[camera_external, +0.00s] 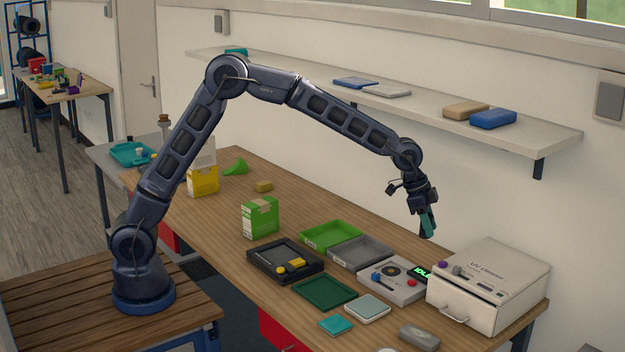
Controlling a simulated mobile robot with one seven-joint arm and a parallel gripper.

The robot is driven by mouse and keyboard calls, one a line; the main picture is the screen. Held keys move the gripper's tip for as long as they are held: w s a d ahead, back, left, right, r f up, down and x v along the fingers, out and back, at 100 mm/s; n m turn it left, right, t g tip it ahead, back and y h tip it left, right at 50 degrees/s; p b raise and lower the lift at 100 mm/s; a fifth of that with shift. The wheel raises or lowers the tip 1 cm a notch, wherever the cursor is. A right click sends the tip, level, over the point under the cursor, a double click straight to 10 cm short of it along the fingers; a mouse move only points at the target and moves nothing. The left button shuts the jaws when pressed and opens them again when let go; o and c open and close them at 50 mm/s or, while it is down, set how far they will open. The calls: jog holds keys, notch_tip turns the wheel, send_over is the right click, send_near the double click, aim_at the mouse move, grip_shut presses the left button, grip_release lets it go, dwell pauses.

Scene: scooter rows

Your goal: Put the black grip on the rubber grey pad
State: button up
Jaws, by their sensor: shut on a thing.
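My gripper (428,223) is above the right part of the workbench, pointing down. It is shut on a small dark thing that shows at its tips, apparently the black grip (427,235); teal-green parts around it hide most of its shape. A pale grey square pad with a light rim (367,308) lies near the bench's front edge, below and left of my gripper. A shallow grey tray (360,252) lies farther back. I cannot tell for sure which of these is the rubber pad. The pad's top looks bare.
A white UV box (490,285) stands at right, beside a control panel with knobs (394,280). Green (330,235), dark green (325,291) and black (285,262) trays lie left. A wall shelf (420,95) runs behind.

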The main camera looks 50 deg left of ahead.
jog(key=s+d+r+m+g, duration=0.1)
jog(key=s+d+r+m, duration=0.1)
jog(key=s+d, duration=0.65)
jog(key=s+d+r+m, duration=0.2)
jog(key=s+d+r, duration=0.1)
jog(key=s+d, duration=0.55)
send_near(428, 336)
jog(key=x, duration=0.5)
jog(key=shift+w+d+f, duration=0.1)
jog(key=shift+f, duration=0.1)
jog(key=o, duration=1)
jog(key=shift+f, duration=0.15)
jog(key=shift+c, duration=0.2)
